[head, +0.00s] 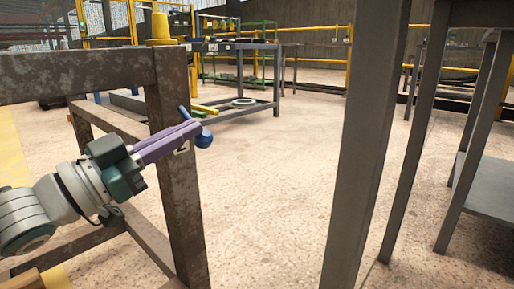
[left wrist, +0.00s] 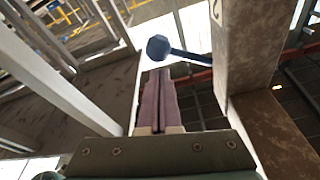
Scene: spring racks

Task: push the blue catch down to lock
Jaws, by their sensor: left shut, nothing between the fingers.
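The blue catch (head: 204,138) is on the rusty brown post of the rack at the left of the head view. It has a round knob and a thin rod, whose upper end shows above my fingers. In the left wrist view the blue catch (left wrist: 158,47) has its knob just beyond my fingertips, with the rod running right to the post. My left gripper (head: 197,129) has purple fingers, shut and empty, lying across the catch beside the knob. The fingers hide the middle of the rod, and I cannot tell whether they touch it. The right gripper is out of view.
The rusty post (head: 180,185) and top beam (head: 75,75) stand close around my left arm. A grey metal post (head: 365,145) stands to the right, with a grey-legged table (head: 485,185) beyond it. The floor (head: 270,190) between them is clear.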

